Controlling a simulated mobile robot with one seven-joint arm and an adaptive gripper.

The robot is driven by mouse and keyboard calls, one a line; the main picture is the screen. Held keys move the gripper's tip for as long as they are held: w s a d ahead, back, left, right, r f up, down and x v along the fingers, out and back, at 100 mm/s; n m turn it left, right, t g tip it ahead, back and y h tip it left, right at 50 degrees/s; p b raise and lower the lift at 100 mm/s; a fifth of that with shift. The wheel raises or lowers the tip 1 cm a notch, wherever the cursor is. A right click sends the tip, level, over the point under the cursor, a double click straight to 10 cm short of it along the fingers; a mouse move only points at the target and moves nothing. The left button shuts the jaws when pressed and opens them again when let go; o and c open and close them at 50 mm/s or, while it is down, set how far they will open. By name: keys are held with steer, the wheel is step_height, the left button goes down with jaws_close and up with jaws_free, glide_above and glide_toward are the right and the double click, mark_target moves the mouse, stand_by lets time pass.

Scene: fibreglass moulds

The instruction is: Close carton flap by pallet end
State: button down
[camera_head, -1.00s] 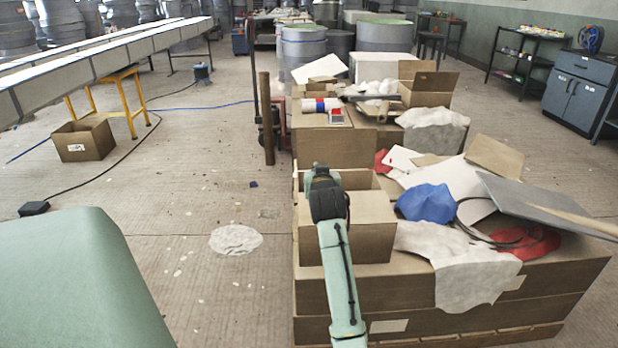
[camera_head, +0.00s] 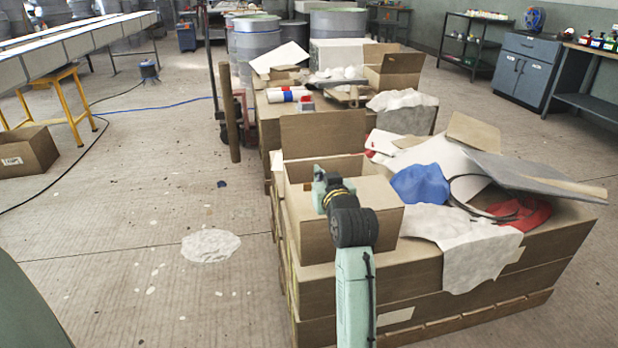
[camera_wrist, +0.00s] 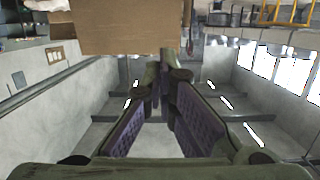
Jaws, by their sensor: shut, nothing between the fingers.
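The open carton (camera_head: 345,222) sits on the near left end of the pallet load. Its brown flap (camera_head: 325,134) stands upright at the far side, and the carton's top is open. My arm reaches over the carton's near side, and its wrist is above the opening. The fingers of my gripper are hard to make out in the head view. In the wrist view my gripper (camera_wrist: 163,62) is shut and empty. A brown cardboard panel (camera_wrist: 120,28) lies just beyond the fingertips there. I cannot tell whether they touch, or which carton part it is.
A blue cloth (camera_head: 420,183), white sheets, a red piece (camera_head: 522,212) and a grey board (camera_head: 530,182) lie on the load to the right. A wooden post (camera_head: 229,112) stands behind on the left. The floor left of the pallet is mostly clear, with a white patch (camera_head: 210,246).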

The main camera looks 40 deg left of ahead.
steer(key=w+a+f, duration=0.1)
steer(key=a, duration=0.1)
steer(key=w+a+f+p, duration=0.1)
steer(key=w+a+f, duration=0.2)
steer(key=w+a, duration=0.1)
steer(key=shift+w+a+f+p, duration=0.15)
steer(key=shift+f+p, duration=0.1)
steer(key=shift+p, duration=0.15)
steer(key=shift+f, duration=0.5)
steer(key=shift+p, duration=0.3)
steer(key=shift+w+a+f+g+p, duration=0.15)
steer(key=shift+f+g+p, duration=0.15)
steer(key=shift+p, duration=0.15)
steer(key=shift+f+h, duration=0.3)
steer(key=shift+f, duration=0.35)
